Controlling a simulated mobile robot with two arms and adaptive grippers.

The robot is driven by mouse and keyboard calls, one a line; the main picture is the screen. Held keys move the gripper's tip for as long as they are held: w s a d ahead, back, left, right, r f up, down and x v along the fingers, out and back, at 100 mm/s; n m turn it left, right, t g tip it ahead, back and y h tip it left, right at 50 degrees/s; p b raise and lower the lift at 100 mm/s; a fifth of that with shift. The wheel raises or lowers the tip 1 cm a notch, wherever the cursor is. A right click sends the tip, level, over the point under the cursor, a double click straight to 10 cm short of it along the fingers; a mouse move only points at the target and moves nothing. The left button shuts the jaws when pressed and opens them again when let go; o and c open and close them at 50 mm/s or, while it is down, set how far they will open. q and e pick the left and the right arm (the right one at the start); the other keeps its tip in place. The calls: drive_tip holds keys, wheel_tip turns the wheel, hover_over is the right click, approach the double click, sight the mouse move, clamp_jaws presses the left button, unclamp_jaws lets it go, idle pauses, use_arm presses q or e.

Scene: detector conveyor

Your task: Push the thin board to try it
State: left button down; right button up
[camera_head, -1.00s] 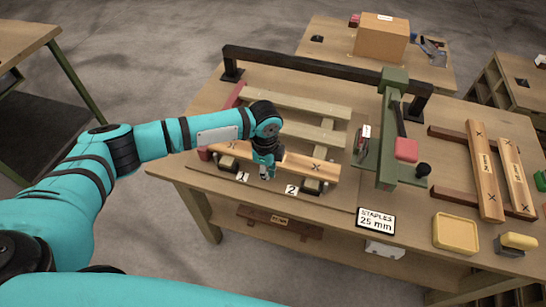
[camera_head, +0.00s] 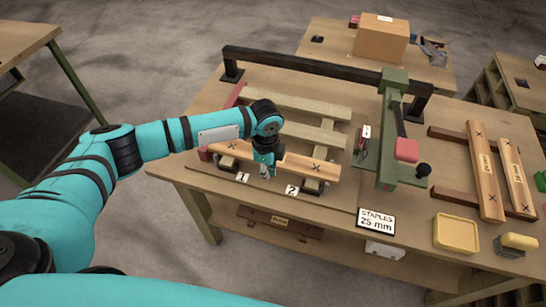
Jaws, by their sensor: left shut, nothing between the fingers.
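The board (camera_head: 301,161) marked with X's lies across the front of a pallet-like wooden frame (camera_head: 300,108) on the workbench. My left gripper (camera_head: 266,172) is shut and empty, at the board's front edge near its middle. It hides part of the board, and I cannot tell whether it touches it. Two more X-marked boards, labelled but too small to read surely, rest on dark rails at the right; one is the wider board (camera_head: 484,170), the other the narrower board (camera_head: 515,178). My right gripper is not in view.
A "STAPLES 25 mm" sign (camera_head: 375,221) and a yellow tray (camera_head: 456,233) are near the front edge. Number cards 1 and 2 lie before the frame.

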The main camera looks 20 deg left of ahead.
use_arm(q)
drive_tip(key=shift+w+r+p, duration=0.15)
drive_tip(key=shift+w+p, duration=0.15)
drive_tip(key=shift+p, duration=0.5)
idle(3.0)
drive_tip(key=shift+s, duration=0.1)
idle(0.5)
drive_tip(key=shift+s+p, duration=0.65)
drive_tip(key=shift+p, duration=0.35)
drive_tip(key=shift+s+p, duration=0.35)
drive_tip(key=shift+s, duration=0.2)
wheel_tip(320, 180, up, 10)
drive_tip(key=p, duration=0.9)
drive_tip(key=shift+p, duration=0.3)
drive_tip(key=shift+f, duration=0.2)
